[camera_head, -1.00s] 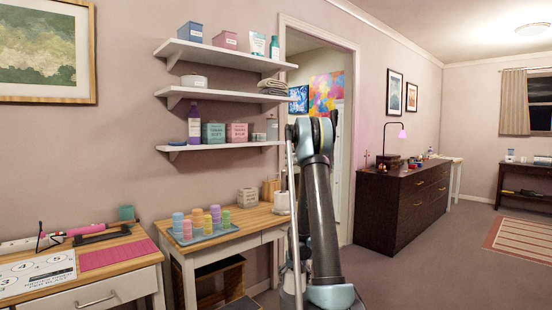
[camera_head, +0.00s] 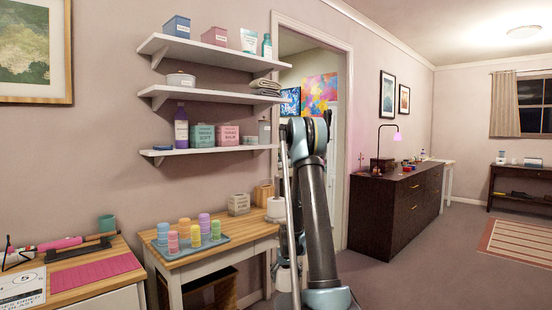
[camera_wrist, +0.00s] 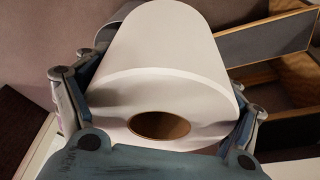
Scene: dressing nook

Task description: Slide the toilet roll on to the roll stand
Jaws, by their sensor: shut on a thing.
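My gripper (camera_wrist: 160,105) is shut on a white toilet roll (camera_wrist: 165,65). One finger shows on each side of the roll in the wrist view. The roll's near end, with its brown cardboard core hole, faces the camera. In the head view my dark arm hides the gripper. A small white rounded shape (camera_head: 276,208) shows just left of my arm by the side table's right end. I cannot tell whether it is the held roll. I cannot make out the roll stand for certain in either view.
Wall shelves (camera_head: 215,151) hang above. A vanity (camera_head: 75,288) stands at left, a dark dresser (camera_head: 395,215) at right. Open floor (camera_head: 430,270) lies at right.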

